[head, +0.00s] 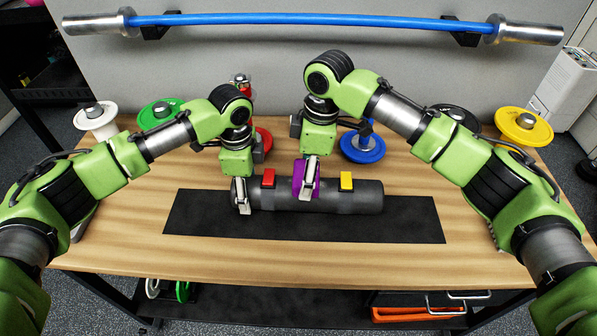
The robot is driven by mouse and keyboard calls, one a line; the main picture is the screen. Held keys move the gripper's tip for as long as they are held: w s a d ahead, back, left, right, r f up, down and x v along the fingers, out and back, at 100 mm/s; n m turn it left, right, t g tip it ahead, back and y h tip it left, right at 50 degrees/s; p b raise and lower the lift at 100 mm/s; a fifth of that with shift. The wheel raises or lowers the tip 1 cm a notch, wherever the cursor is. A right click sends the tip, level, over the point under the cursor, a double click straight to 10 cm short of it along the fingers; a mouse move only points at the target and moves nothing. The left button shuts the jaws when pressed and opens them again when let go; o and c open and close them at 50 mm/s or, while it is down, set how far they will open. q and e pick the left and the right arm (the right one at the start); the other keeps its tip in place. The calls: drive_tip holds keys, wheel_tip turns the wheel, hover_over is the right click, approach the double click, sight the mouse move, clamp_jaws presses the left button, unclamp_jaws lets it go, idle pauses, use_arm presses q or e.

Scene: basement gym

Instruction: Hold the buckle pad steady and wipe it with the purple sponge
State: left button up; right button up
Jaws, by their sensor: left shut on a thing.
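The buckle pad (365,196) is a dark grey roll lying left to right on a black mat (410,228). It has a red buckle (268,178) and a yellow buckle (346,180). My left gripper (241,195) is shut on the pad's left end, with a finger down its front face. My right gripper (307,192) is shut on the purple sponge (298,178) over the pad between the two buckles. The sponge is partly hidden by the finger and appears to touch the pad's top; its contact edge is hard to see.
On the wooden table (130,255), weight plates stand behind: white (95,120), green (152,116), red (264,140), blue (362,150) and yellow (524,127). A blue barbell (300,18) hangs on the wall. The front table strip is clear.

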sight(294, 172)
drive_tip(key=shift+d, duration=1.95)
drive_tip(key=shift+a, duration=3.6)
drive_tip(key=shift+d, duration=3.55)
drive_tip(key=shift+a, duration=0.1)
drive_tip(key=shift+a, duration=3.45)
drive_tip(key=shift+d, duration=0.15)
